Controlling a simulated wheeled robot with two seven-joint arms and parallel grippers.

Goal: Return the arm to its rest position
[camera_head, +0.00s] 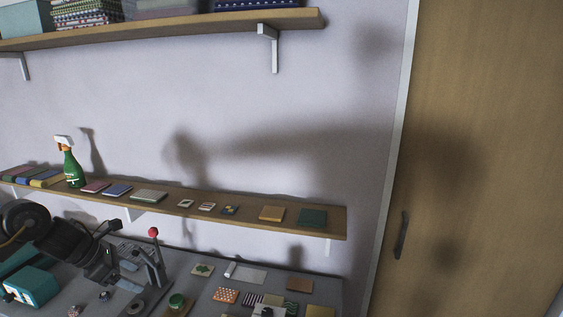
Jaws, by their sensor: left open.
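My left arm enters from the left edge. My left gripper (144,270) is open above the grey table, close to a red-knobbed lever (153,232). I see nothing between its fingers, though that area is small and dark.
The grey table (205,291) holds fabric swatches, a white roll (246,273), a green-topped item (177,301) and a teal box (30,287). A wooden shelf (335,221) above it carries a green spray bottle (72,168) and flat packets. A higher shelf (180,27) holds folded cloth. A wooden door (480,150) stands right.

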